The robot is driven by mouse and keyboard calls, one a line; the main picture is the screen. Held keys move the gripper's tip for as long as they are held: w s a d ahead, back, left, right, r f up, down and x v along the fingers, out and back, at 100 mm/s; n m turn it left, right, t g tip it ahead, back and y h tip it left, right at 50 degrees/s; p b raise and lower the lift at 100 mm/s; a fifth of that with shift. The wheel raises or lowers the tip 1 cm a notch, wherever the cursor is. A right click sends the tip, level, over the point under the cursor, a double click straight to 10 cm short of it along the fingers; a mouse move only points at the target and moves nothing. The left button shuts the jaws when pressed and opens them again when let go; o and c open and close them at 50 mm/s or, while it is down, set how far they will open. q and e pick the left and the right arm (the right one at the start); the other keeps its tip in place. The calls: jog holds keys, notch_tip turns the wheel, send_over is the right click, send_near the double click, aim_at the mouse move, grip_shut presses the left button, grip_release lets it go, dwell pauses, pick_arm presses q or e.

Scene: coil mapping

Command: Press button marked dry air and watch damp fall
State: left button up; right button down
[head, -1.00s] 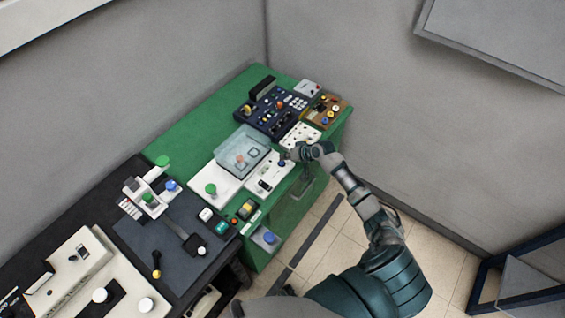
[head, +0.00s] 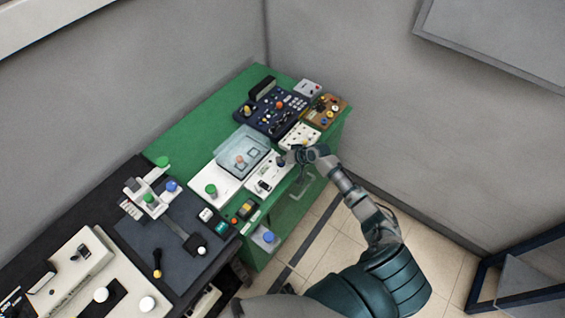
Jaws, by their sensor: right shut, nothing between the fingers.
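A white control panel (head: 268,172) lies on the green bench, in front of a clear box. It carries a dark blue knob or button and a small dark display, but its labels are too small to read, so I cannot tell which control is marked dry air. My right gripper (head: 287,159) is shut and empty. Its tip is at the right end of this panel, over or touching the dark blue control, and partly hides it. My left gripper is out of view.
The green bench (head: 190,136) also holds a clear box (head: 242,151), a dark console (head: 270,108), a brown panel (head: 327,108) and a white panel (head: 299,136). A black bench (head: 90,212) with other devices stands at left. Tiled floor (head: 313,246) is open in front.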

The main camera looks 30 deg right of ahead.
jog(key=shift+a, duration=0.65)
jog(key=shift+f, duration=0.1)
jog(key=shift+d+f, duration=0.25)
jog(key=shift+d, duration=0.1)
jog(key=shift+d+f, duration=0.15)
jog(key=shift+d, duration=0.05)
jog(key=shift+a, duration=0.35)
jog(key=shift+d+r, duration=0.15)
jog(key=shift+r, duration=0.4)
jog(key=shift+d+r+p, duration=0.35)
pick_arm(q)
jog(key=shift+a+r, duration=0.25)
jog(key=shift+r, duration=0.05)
pick_arm(e)
jog(key=shift+d+f, duration=0.1)
jog(key=shift+d, duration=0.2)
